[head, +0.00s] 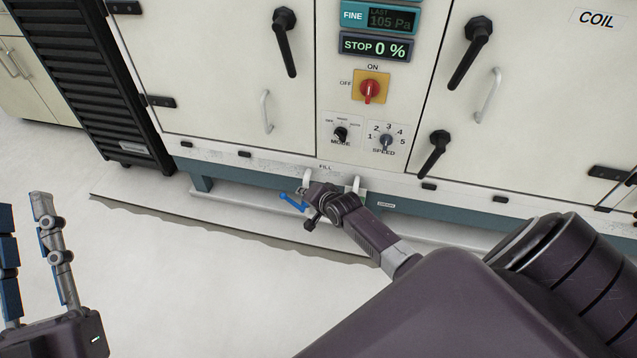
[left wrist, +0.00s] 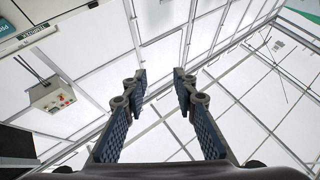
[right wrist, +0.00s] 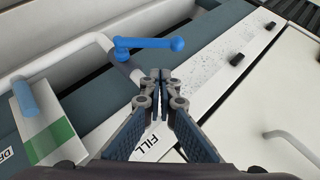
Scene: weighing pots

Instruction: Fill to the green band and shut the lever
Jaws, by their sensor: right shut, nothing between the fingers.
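A blue lever (right wrist: 148,43) sits on a white pipe (right wrist: 95,40) in the right wrist view, lying roughly crosswise in the picture. It also shows in the head view (head: 291,203), low under the FILL label. My right gripper (right wrist: 160,76) is shut and empty, its fingertips just below the lever in that view. I cannot tell whether they touch it. My left gripper (left wrist: 157,76) is open and empty, aimed at the ceiling, away from the lever.
The cabinet front holds a red switch (head: 369,90), a speed knob (head: 386,142) and black door handles (head: 284,42). A display reads STOP 0 % (head: 376,47). A black louvred unit (head: 90,80) stands at the left. The floor in front is clear.

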